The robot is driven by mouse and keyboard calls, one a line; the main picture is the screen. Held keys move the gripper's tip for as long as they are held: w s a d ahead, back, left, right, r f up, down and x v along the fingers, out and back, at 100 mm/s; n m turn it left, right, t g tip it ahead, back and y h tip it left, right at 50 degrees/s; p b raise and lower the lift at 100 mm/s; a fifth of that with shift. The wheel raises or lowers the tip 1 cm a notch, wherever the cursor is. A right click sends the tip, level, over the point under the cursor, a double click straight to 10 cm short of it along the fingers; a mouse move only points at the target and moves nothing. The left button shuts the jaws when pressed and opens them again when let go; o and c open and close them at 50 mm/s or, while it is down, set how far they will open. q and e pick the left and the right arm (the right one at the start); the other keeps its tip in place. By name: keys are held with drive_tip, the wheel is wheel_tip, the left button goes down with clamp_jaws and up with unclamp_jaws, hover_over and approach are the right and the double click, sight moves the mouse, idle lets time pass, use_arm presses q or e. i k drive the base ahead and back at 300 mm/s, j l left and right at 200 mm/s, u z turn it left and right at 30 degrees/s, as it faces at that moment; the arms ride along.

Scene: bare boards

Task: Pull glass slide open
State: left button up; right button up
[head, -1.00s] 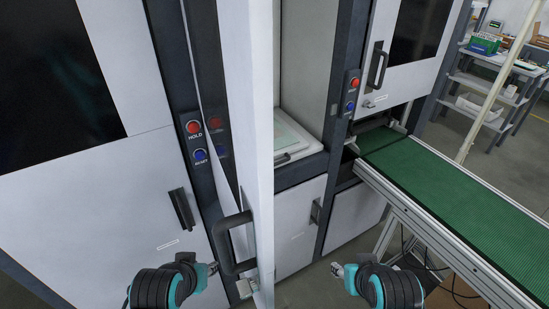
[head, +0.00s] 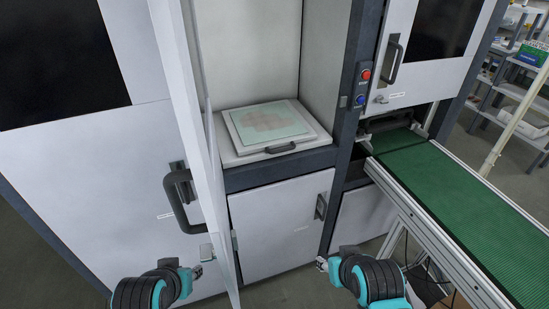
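The glass slide (head: 268,121) is a pale, flat square panel with a faint pinkish patch. It lies on a white tray (head: 233,143) inside an open cabinet bay, with a dark handle (head: 280,148) at its front edge. My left gripper (head: 198,270) is at the lower left, below the handle of the opened white door and apart from the slide. My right gripper (head: 321,264) is low, in front of the lower cabinet door, well below the slide's handle. Both grippers are small in view, and their finger gaps are unclear.
The opened white door (head: 187,120) stands edge-on left of the bay, its dark handle (head: 180,199) facing left. A green conveyor (head: 445,192) with a metal frame runs along the right. A button panel (head: 362,86) is on the post between. The bay front is clear.

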sight(266, 126)
drive_tip(key=k+l+u, duration=0.2)
drive_tip(key=l, duration=0.15)
drive_tip(key=l+u, duration=0.2)
drive_tip(key=l, duration=0.15)
drive_tip(key=k+l+u, duration=0.2)
drive_tip(key=l+z, duration=0.3)
drive_tip(key=i+j+z, duration=0.1)
drive_tip(key=j+z, duration=0.15)
drive_tip(key=z, duration=0.15)
